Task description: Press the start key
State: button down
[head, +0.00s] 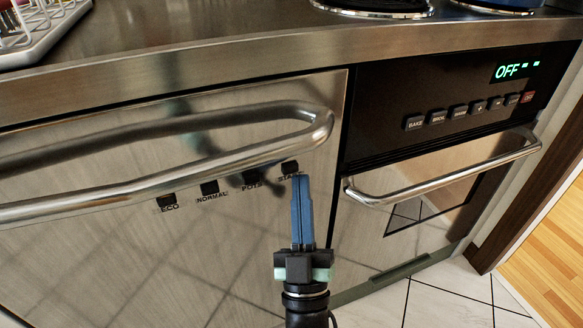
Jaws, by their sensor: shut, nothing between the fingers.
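The start key (290,167) is a small black square at the right end of a row of keys on the steel front of the left appliance. Its label below reads as START, partly hidden by my fingers. My gripper (300,180) is shut and empty, with its blue fingers pointing up at the key. The fingertips appear just below the key in the picture. I cannot tell whether they touch it.
The other keys are ECO (167,200), NORMAL (209,187) and POTS (250,178). A thick bar handle (150,185) juts out above them. At right is an oven panel (450,100) with several keys, an OFF display and a handle (450,178).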

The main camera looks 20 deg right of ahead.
jog(key=shift+w, duration=0.1)
dwell(0.5)
jog(key=shift+w+b, duration=0.3)
jog(key=shift+w, duration=0.05)
jog(key=shift+w+b, duration=0.3)
jog(key=shift+w, duration=0.1)
dwell(0.5)
dwell(0.3)
jog(key=shift+s+p, duration=0.3)
jog(key=shift+s, duration=0.55)
jog(key=s+p, duration=0.1)
jog(key=s, duration=0.4)
jog(key=shift+d+p, duration=0.1)
jog(key=shift+p, duration=0.3)
dwell(0.4)
